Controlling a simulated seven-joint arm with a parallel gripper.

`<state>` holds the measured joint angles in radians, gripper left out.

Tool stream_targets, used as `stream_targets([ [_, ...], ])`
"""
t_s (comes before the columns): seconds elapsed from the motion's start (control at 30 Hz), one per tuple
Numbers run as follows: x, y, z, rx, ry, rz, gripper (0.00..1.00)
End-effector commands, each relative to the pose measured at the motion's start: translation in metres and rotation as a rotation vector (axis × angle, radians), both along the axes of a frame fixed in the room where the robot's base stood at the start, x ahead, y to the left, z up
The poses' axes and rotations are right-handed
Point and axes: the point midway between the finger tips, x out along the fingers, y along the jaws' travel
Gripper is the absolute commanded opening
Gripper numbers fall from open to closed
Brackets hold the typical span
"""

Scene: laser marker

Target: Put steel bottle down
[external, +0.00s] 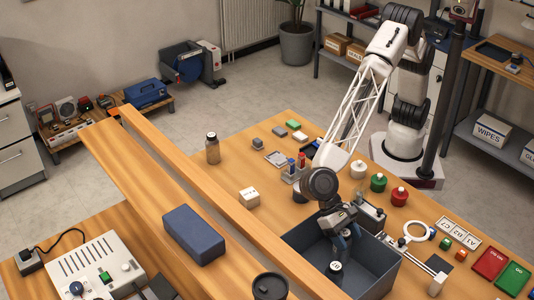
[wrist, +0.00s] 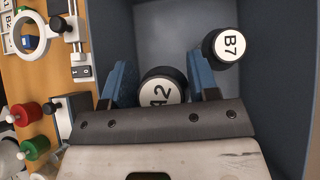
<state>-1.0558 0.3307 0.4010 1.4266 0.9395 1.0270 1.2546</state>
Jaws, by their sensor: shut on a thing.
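My gripper (external: 346,238) points down into the grey-blue bin (external: 378,283) on the bench. In the wrist view its two blue fingers (wrist: 158,82) are shut on a bottle (wrist: 162,88) between them. That bottle shows a black cap with a white label that seems to read A2, partly hidden by the gripper. Its body is hidden, so I cannot tell whether it touches the bin floor. A second capped bottle, labelled B7 (wrist: 229,46), is in the bin beside the right finger. It also shows in the external view (external: 335,268), in front of the gripper.
Red and green knobbed pots (external: 398,196), a ring on a stand (external: 418,231) and a label board (external: 457,236) lie right of the bin. Bin walls surround the gripper closely.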

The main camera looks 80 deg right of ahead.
Motion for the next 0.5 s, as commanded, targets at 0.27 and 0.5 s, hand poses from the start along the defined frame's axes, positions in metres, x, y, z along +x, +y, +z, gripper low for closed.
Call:
stream_targets([
  [0.27, 0.0, 0.0, -0.029, -0.003, 0.002, -0.001, 0.09],
  [0.5, 0.0, 0.0, -0.048, -0.001, 0.0, -0.001, 0.09],
])
